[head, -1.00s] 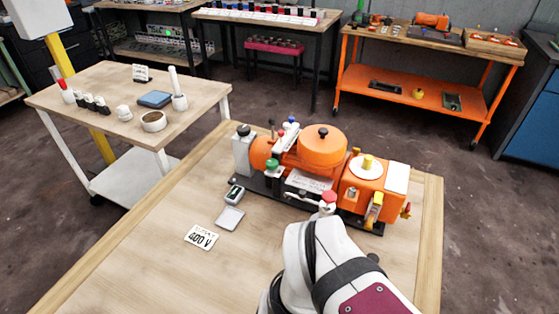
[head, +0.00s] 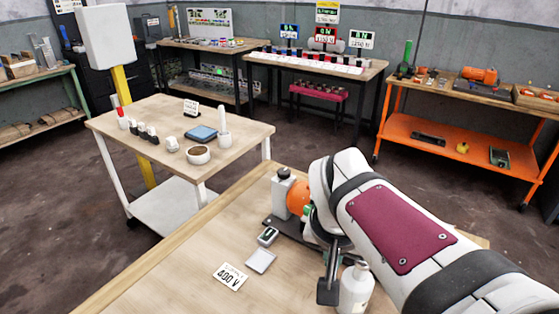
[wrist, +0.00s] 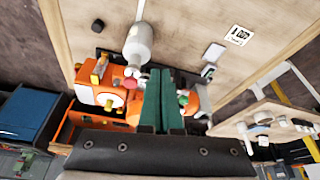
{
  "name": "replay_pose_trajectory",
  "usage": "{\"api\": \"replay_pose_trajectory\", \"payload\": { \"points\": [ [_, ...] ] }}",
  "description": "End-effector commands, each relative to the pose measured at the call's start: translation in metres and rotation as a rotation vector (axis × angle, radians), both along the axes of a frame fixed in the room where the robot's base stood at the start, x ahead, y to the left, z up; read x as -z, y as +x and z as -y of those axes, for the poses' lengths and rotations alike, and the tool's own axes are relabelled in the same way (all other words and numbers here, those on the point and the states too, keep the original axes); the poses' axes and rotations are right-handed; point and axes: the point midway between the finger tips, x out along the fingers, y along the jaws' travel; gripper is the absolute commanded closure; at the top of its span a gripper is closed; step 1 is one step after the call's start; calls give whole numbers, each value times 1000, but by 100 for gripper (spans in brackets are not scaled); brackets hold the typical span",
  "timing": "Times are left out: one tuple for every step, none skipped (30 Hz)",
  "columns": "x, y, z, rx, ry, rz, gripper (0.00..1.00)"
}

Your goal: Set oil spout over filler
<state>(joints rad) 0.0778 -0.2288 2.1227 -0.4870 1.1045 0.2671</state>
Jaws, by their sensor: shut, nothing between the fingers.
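A pale bottle (head: 355,290) with a narrow neck, which looks like the oil bottle, stands on the near bench beside my arm. The wrist view shows it as a grey-white cylinder (wrist: 138,48) with a thin spout, in front of the orange machine (wrist: 98,95). The spout is clear of the machine. My gripper (wrist: 160,76) is shut and empty, its two green fingers together, close beside the bottle and overlapping the machine in the picture. I cannot make out which fitting is the filler. My arm hides most of the machine in the head view.
A side table (head: 235,133) with small parts stands at the left. The bench's left front is clear.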

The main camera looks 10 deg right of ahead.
Motion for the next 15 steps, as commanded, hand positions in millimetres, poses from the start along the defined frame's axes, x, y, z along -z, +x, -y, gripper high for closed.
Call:
{"api": "replay_pose_trajectory", "payload": {
  "points": [
    [-3, 8, 4, 3, -14, 15, 100],
    [-5, 11, 6, 4, -20, 21, 100],
    [-6, 13, 7, 6, -24, 26, 100],
    [-6, 14, 8, 6, -25, 28, 100],
    [-6, 14, 8, 6, -25, 28, 100],
    [-6, 14, 8, 6, -25, 28, 100],
    [-6, 14, 8, 6, -24, 27, 100],
    [-6, 13, 7, 6, -24, 27, 100],
    [-6, 13, 7, 6, -24, 27, 100],
    [-6, 13, 7, 6, -24, 27, 100],
    [-6, 13, 7, 6, -24, 26, 100],
    [-4, 14, 8, 6, -23, 25, 100],
    [-2, 14, 8, 5, -25, 25, 100],
    [1, 15, 9, 4, -24, 24, 100],
    [6, 17, 10, 5, -25, 22, 100]
  ]
}}
